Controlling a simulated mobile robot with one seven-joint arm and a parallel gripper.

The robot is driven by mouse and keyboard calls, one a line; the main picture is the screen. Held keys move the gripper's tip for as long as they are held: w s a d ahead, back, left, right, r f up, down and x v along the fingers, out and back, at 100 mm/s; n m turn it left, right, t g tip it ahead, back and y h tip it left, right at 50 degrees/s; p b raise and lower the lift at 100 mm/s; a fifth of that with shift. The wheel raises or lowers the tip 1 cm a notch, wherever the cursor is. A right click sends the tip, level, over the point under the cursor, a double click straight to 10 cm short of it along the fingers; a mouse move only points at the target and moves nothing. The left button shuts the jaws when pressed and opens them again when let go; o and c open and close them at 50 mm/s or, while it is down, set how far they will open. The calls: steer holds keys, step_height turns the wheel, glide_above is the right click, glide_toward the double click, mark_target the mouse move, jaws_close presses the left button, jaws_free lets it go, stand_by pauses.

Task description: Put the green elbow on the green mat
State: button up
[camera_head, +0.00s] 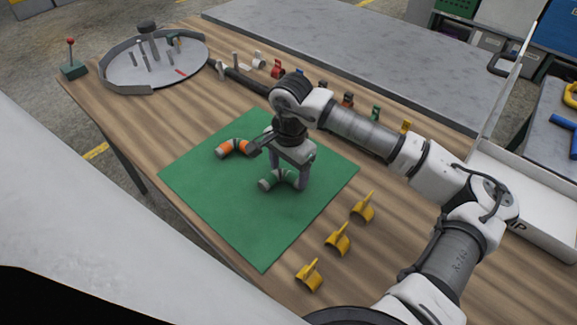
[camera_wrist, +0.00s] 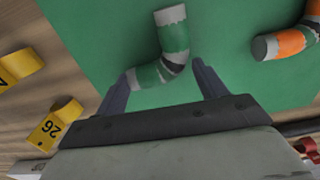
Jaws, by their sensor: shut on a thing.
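The green elbow (camera_head: 284,174) is a bent tube with green bands, grey ends and a dark stripe. It is at the right part of the green mat (camera_head: 215,215). My gripper (camera_head: 288,180) is above the mat, with its fingers pointing down around the elbow. In the wrist view the elbow (camera_wrist: 172,45) lies between the two fingers (camera_wrist: 165,85), with one arm of it across the gap. I cannot tell whether the elbow touches the mat. Part of it is hidden by the fingers.
An orange and green elbow (camera_head: 236,147) lies on the mat, left of my gripper. Several yellow clips (camera_head: 338,238) stand on the wooden table right of the mat. A round grey tray (camera_head: 150,65) is at the far left. A white bin (camera_head: 525,205) is at the right.

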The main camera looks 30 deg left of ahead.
mark_target(289, 173)
steer(key=shift+f+b, duration=0.3)
steer(key=shift+b, duration=0.05)
steer(key=o, duration=1)
steer(key=shift+r, duration=0.1)
steer(key=shift+c, duration=0.2)
steer(key=shift+r+p, duration=0.15)
steer(key=shift+p, duration=0.15)
step_height(289, 173, up, 12)
steer(key=b, duration=0.2)
steer(key=shift+w, duration=0.15)
